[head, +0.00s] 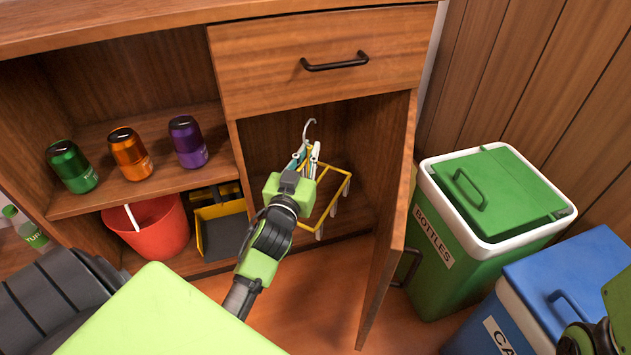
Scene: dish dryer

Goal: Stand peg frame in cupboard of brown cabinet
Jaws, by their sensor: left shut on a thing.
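The brown cabinet (225,86) stands ahead, with the door (392,225) of its right-hand cupboard (270,130) swung open. The peg frame (344,171) is a yellow wire frame with a grey hook on top and pale pegs hanging from it. It is inside the cupboard opening, and I cannot tell whether it touches the floor of the cupboard. My left gripper (306,167) reaches into the opening and is shut on the frame's left side. The gripper and arm hide part of the frame. Of my right arm only links show in the lower right corner.
Green, orange and purple cans (130,154) stand on the left shelf. A red bucket (150,232) and a dustpan (222,230) are below. Green (440,285) and blue (530,335) bins stand to the right of the open door. A closed drawer (270,70) is above the cupboard.

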